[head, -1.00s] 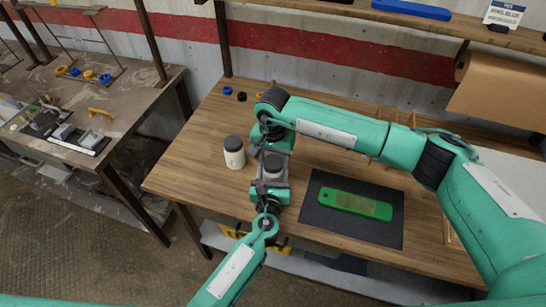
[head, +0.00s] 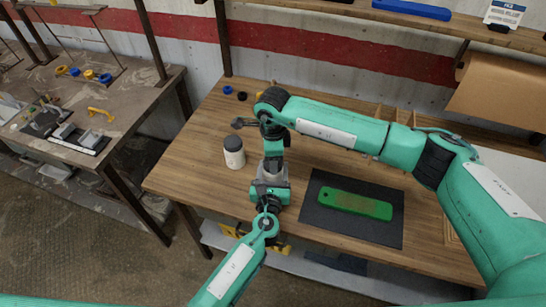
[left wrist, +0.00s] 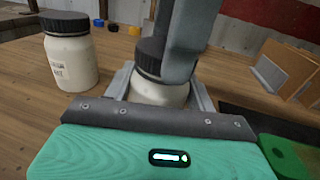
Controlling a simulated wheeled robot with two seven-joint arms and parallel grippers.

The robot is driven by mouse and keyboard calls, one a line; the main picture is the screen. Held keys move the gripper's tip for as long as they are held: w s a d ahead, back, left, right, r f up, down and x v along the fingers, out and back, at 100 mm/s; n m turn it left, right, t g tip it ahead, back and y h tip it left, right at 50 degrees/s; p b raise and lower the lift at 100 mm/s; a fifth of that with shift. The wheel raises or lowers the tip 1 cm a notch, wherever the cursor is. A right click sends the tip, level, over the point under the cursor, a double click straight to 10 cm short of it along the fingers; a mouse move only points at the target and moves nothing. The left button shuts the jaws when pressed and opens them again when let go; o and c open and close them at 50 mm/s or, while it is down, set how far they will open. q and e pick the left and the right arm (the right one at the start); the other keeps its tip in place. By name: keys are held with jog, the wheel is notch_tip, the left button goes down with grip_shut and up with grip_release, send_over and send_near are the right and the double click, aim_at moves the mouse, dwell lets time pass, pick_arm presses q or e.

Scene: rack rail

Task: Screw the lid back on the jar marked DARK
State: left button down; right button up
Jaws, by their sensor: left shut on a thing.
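My left gripper (head: 271,174) is shut on a cream jar (left wrist: 160,93) at the table's front, its body between the grey jaws in the left wrist view. A black lid (left wrist: 150,56) sits on the top of this jar. My right gripper (left wrist: 180,66) comes down from above; one grey finger covers the lid's right side, and its other finger is hidden. Whether it grips the lid cannot be told. No label shows on the held jar.
A green block (head: 356,204) lies on a dark mat (head: 390,232) to the right. Small blue (head: 228,90) and black (head: 242,96) pieces lie at the back left. A brown paper roll (head: 490,85) hangs at the right. Wood lies bare left of the second jar.

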jog(key=m, duration=1.7)
jog(key=shift+m, duration=0.3)
jog(key=o, duration=1.2)
notch_tip(320, 180, up, 12)
